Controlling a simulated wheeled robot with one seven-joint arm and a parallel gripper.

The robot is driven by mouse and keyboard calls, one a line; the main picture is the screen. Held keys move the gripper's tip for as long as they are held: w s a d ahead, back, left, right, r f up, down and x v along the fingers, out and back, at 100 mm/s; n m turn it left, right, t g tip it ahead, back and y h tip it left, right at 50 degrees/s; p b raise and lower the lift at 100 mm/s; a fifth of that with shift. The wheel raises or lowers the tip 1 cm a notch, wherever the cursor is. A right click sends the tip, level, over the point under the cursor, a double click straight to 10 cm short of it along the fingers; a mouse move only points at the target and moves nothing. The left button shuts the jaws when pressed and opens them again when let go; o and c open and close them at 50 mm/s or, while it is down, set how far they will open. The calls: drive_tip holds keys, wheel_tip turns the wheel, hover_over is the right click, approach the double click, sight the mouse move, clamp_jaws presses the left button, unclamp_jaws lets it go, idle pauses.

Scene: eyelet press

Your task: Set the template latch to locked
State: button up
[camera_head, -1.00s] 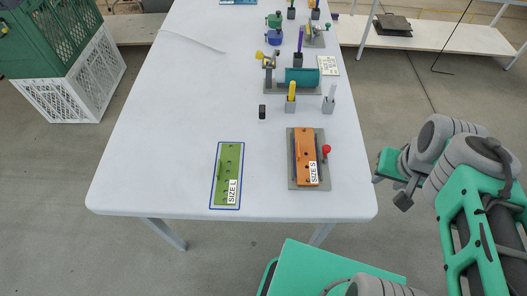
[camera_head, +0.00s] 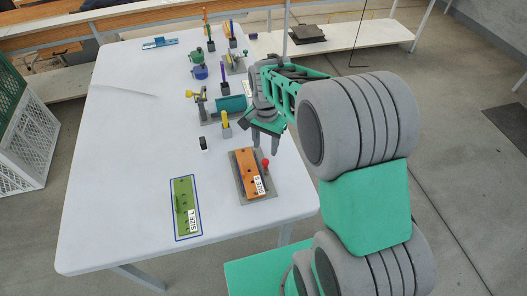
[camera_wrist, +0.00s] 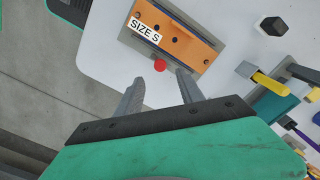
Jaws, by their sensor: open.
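The orange SIZE S template (camera_head: 247,172) lies on a grey base plate (camera_head: 270,188) near the table's front right. It also shows in the wrist view (camera_wrist: 180,35). The latch has a red knob (camera_head: 265,162) at the plate's right side; in the wrist view the red knob (camera_wrist: 160,65) is beside the template's edge. My gripper (camera_head: 265,142) is above the plate's far end, pointing down. In the wrist view my gripper (camera_wrist: 155,80) has its fingers apart, with the red knob just beyond and between the tips. They appear apart from it. The latch arm's setting is hard to tell.
A green SIZE L template (camera_head: 184,207) lies in a blue outline to the left. The table's left side is clear.

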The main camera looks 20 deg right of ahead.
sight(265, 161)
wheel_tip(265, 161, down, 8)
drive_tip(key=shift+r+p, duration=0.25)
drive_tip(key=shift+p, duration=0.25)
drive_tip(key=shift+c, duration=0.4)
clamp_jaws()
